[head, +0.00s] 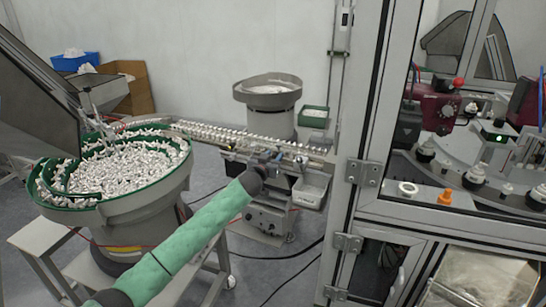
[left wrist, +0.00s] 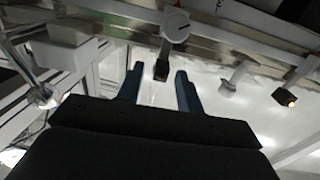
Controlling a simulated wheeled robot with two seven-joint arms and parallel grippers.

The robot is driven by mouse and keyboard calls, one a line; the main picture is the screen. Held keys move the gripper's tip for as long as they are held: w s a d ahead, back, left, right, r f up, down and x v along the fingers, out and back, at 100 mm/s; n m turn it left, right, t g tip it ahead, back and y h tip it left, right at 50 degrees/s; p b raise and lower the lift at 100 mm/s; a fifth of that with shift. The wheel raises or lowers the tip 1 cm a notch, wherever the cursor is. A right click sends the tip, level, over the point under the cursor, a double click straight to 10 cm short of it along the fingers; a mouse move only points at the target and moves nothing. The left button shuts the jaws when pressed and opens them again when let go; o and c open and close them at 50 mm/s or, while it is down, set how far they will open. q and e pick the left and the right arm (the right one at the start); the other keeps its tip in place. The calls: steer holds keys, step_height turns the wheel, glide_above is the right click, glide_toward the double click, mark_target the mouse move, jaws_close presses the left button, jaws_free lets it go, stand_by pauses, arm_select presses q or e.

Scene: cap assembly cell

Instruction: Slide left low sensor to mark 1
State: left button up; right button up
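My left arm reaches in the head view to the rail below the feed track, with the left gripper (head: 268,160) small and dark at its end. In the left wrist view the left gripper (left wrist: 158,73) has its two blue fingers apart. A small dark sensor block (left wrist: 162,70) shows between the fingertips, under a round grey knob (left wrist: 175,26) on a metal rail (left wrist: 110,30). I cannot tell whether the fingers touch it. Another sensor (left wrist: 286,97) with an orange light stands apart to the right. No mark number is readable. My right gripper is out of view.
A pale bracket (left wrist: 232,78) is right of the fingers. In the head view, a bowl full of white parts (head: 130,170) is at left, a grey hopper bowl (head: 268,95) behind, a small bin (head: 311,188) beside the gripper, and a framed machine cabinet (head: 365,110) at right.

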arm_select(q)
jaws_close()
